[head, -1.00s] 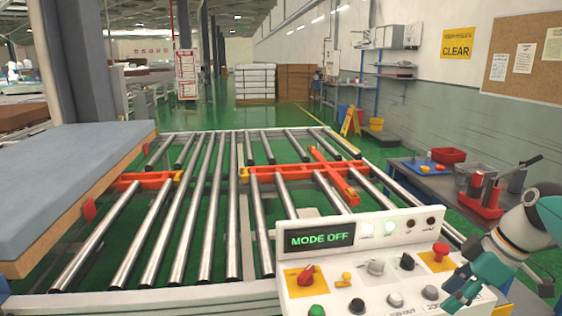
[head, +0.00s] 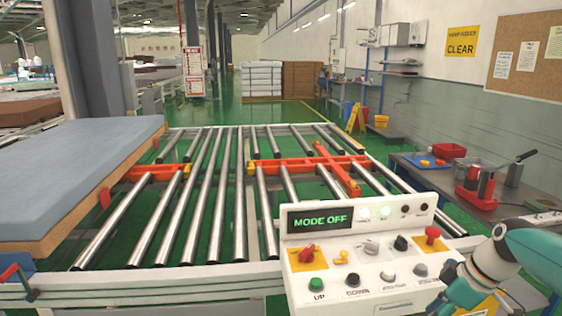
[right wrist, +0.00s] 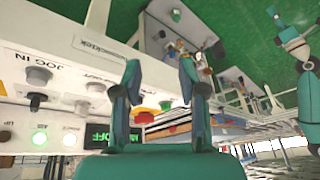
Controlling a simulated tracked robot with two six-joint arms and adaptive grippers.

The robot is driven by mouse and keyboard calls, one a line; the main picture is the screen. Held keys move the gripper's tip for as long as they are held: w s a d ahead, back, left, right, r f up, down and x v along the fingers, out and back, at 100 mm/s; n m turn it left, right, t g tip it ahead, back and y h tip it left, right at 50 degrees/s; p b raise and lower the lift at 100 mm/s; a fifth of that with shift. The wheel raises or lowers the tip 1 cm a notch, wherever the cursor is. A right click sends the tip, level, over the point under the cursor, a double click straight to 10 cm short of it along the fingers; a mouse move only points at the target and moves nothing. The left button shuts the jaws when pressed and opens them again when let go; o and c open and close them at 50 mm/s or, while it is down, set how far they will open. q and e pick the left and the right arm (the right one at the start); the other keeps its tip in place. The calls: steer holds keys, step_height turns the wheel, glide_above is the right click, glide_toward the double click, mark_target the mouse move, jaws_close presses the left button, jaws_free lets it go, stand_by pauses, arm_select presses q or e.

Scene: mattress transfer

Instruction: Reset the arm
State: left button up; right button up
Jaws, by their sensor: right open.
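My right gripper (head: 447,292) is at the lower right of the head view, by the right edge of the white control panel (head: 350,299). In the right wrist view its two teal fingers (right wrist: 160,78) are apart with nothing held between them. The panel display (head: 320,221) reads MODE OFF.
A blue-topped mattress (head: 75,165) lies left of the roller conveyor (head: 205,205), whose rollers are bare. An orange cross-shaped part (head: 330,165) sits among the rollers. A dark side table (head: 415,178) with a red bin (head: 449,151) stands at right.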

steer(key=s+a+f+m, duration=0.15)
steer(key=a+f, duration=0.25)
steer(key=f, duration=0.4)
steer(key=s+a+f+m+g, duration=0.15)
steer(key=a+f, duration=0.25)
steer(key=f, duration=0.4)
steer(key=s+a+f+m, duration=0.1)
steer(key=a+f+m, duration=0.25)
steer(key=f, duration=0.55)
steer(key=s+a+f+m, duration=0.2)
steer(key=s+a+f, duration=0.3)
steer(key=s, duration=0.3)
steer(key=s+a+f+m, duration=0.3)
steer(key=s+f, duration=0.3)
steer(key=s, duration=0.2)
steer(key=shift+s+a, duration=0.2)
steer(key=shift+a, duration=0.65)
steer(key=shift+w, duration=0.1)
